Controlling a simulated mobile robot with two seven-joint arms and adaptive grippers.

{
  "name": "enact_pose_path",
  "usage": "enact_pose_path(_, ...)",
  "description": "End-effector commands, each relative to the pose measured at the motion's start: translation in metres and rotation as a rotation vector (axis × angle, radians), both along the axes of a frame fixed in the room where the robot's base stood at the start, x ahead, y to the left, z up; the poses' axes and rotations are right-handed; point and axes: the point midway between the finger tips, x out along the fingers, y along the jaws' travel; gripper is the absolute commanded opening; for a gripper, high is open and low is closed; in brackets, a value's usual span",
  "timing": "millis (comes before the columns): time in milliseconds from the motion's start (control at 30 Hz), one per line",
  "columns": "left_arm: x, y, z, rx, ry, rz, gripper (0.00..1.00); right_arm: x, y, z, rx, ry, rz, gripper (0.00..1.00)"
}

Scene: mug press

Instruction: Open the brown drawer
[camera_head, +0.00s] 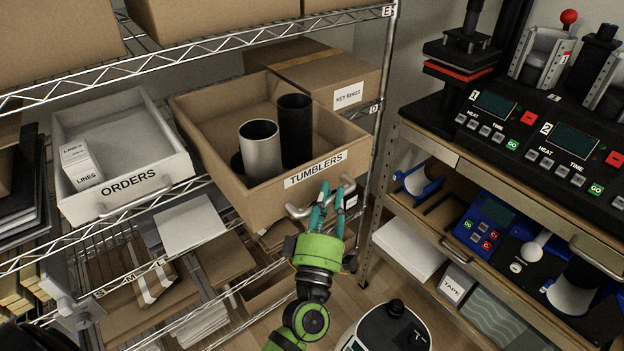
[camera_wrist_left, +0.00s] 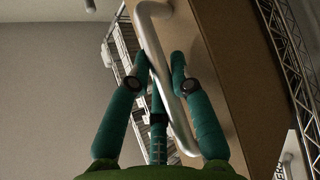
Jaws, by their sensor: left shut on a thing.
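The brown drawer (camera_head: 240,208), labelled TUMBLERS, stands out from the wire shelf with its inside showing. A white-and-dark tumbler (camera_head: 260,150) and a black tumbler (camera_head: 295,130) stand upright in it. Its metal bar handle (camera_head: 297,212) is on the front, partly hidden by my fingers. My left gripper (camera_head: 331,192) is shut on this handle, in front of the drawer. In the left wrist view the handle (camera_wrist_left: 152,42) runs between the teal fingers of the gripper (camera_wrist_left: 162,68), with the brown drawer front (camera_wrist_left: 225,60) beside it. My right gripper is not in view.
A pale ORDERS drawer (camera_head: 127,183) stands out at left. A KEY RINGS box (camera_head: 335,75) sits behind the brown drawer. A bench with presses (camera_head: 540,130) and a lower shelf of items stands at right. A round-topped device (camera_head: 390,330) is on the floor below.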

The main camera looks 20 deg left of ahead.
Motion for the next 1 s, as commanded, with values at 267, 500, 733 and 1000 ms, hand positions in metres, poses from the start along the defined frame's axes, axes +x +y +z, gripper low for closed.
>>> enact_pose_path(267,-0.012,-0.020,0.000,0.004,0.001,0.001,0.00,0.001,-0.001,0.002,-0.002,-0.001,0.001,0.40)
enact_pose_path(500,-0.013,-0.022,0.000,0.005,0.000,0.001,0.00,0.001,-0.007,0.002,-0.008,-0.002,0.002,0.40)
enact_pose_path(733,-0.013,-0.022,0.000,0.005,0.001,0.001,0.34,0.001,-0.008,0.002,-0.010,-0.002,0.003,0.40)
enact_pose_path(1000,-0.013,-0.022,0.000,0.003,0.000,0.001,0.34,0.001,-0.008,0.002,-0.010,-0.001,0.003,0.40)
